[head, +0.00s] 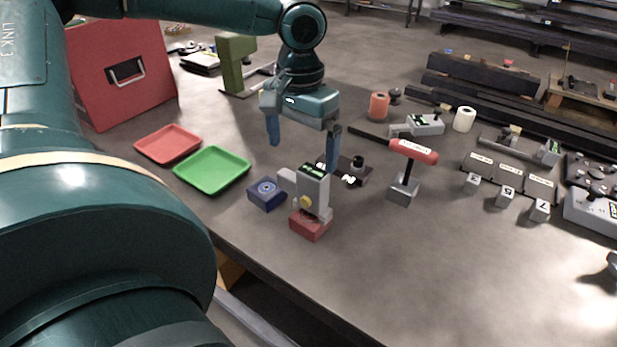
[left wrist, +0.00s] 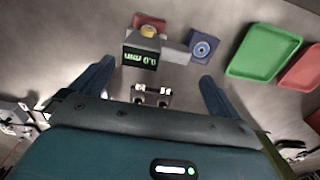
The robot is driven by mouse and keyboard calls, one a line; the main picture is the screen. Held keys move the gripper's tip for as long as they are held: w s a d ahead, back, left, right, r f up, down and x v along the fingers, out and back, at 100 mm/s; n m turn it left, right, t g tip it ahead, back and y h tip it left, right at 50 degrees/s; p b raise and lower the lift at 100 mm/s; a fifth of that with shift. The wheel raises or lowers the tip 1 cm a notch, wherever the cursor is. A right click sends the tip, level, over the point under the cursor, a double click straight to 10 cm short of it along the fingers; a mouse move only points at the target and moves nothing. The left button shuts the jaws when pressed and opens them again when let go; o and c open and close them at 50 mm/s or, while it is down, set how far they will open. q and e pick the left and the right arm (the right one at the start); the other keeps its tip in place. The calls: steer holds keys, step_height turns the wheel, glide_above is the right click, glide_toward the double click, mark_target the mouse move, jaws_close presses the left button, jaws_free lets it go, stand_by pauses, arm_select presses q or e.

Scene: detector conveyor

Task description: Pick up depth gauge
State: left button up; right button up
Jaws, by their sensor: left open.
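The depth gauge appears to be the grey boxy device with a small lit display and a yellow knob (head: 314,187). It stands upright on a red block (head: 309,226) near the table's front edge. In the left wrist view the gauge (left wrist: 142,52) shows a "0.0 mm" readout, upside down, beyond the fingertips. My left gripper (head: 303,140) is open and empty, above and behind the gauge in the head view. Its two blue fingers are spread apart in the left wrist view (left wrist: 155,80). My right gripper is not seen.
A blue block (head: 267,194) with a round mark sits beside the gauge. Green (head: 211,170) and red (head: 168,144) trays lie to the left. A dark small fixture (head: 355,168) is just behind the gauge, and a red-handled tool (head: 413,151) stands to the right.

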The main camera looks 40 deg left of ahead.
mark_target(301, 171)
arm_select(q)
steer(key=f, duration=0.5)
steer(key=shift+s+d+f, duration=0.1)
steer(key=shift+s+f, duration=0.1)
steer(key=shift+f, duration=0.2)
